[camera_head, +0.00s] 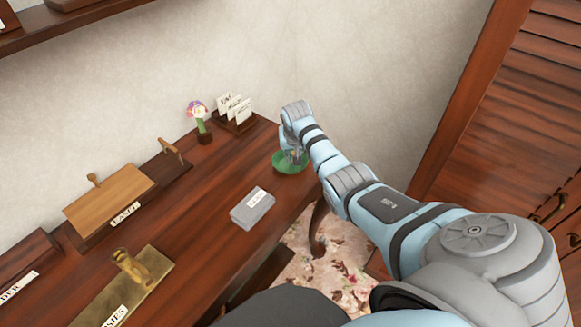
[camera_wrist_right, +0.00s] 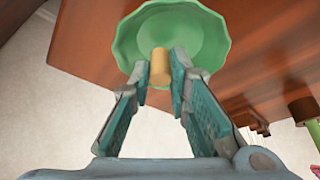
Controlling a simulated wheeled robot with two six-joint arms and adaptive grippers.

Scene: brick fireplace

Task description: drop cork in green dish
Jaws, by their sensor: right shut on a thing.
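The green dish (camera_head: 290,163) is near the right end of the wooden desk in the head view, and it fills the top middle of the right wrist view (camera_wrist_right: 190,28). The tan cork (camera_wrist_right: 160,68) is between the fingertips of my right gripper (camera_wrist_right: 160,82), which is shut on it. In the wrist view the cork overlaps the near part of the dish; its height above the dish is hard to tell. In the head view my right gripper (camera_head: 293,152) is at the dish, and the cork is too small to make out. My left gripper is not in view.
A grey box (camera_head: 252,210) with a white label lies on the desk (camera_head: 205,190). A flower in a small holder (camera_head: 203,132) and a card rack (camera_head: 234,118) stand behind the dish. Wooden and brass trays are at the left. The wall (camera_head: 330,60) is close behind.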

